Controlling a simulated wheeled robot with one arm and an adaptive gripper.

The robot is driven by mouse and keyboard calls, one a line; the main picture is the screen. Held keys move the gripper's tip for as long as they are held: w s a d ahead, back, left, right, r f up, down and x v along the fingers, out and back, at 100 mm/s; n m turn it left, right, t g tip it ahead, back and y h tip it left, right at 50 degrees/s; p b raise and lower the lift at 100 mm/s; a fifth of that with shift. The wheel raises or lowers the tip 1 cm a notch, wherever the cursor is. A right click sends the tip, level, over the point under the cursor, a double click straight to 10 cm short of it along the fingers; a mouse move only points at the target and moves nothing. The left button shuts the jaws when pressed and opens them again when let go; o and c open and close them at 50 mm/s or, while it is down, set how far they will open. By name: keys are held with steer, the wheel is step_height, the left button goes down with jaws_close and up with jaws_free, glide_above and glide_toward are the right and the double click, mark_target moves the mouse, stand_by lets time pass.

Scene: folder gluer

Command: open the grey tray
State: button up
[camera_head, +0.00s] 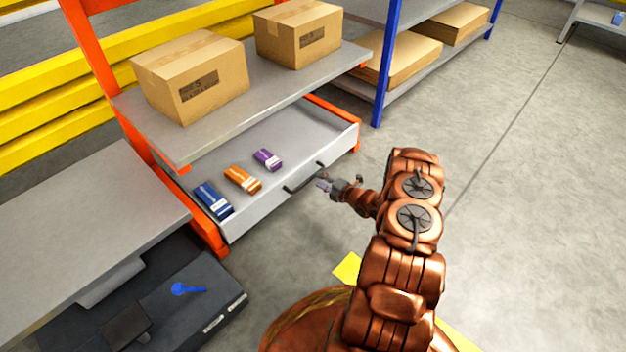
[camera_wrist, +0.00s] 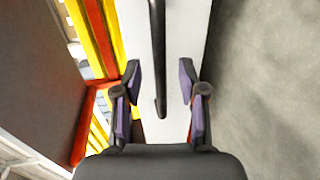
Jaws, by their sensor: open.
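The grey tray (camera_head: 300,185) is a drawer under the grey shelf of an orange-framed rack. It stands partly out, with its inside showing. A blue box (camera_head: 213,199), an orange box (camera_head: 242,179) and a purple box (camera_head: 267,159) lie in it. Its dark bar handle (camera_head: 303,180) is on the front face. My gripper (camera_head: 324,183) is open just in front of the handle. In the wrist view the handle (camera_wrist: 158,60) runs between the two open fingers of my gripper (camera_wrist: 160,85), with space on both sides. Whether the fingertips reach past the bar is hard to tell.
Two cardboard boxes (camera_head: 190,78) stand on the shelf (camera_head: 265,85) above the tray. A blue post (camera_head: 383,65) of another rack stands behind. A grey table (camera_head: 75,225) is at the left, with a dark case below. The floor (camera_head: 530,190) at the right is clear.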

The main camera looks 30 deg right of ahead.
mark_target(313, 177)
steer(key=shift+b+x, duration=0.6)
steer(key=shift+x, duration=1.5)
steer(key=shift+r, duration=0.1)
jaws_close()
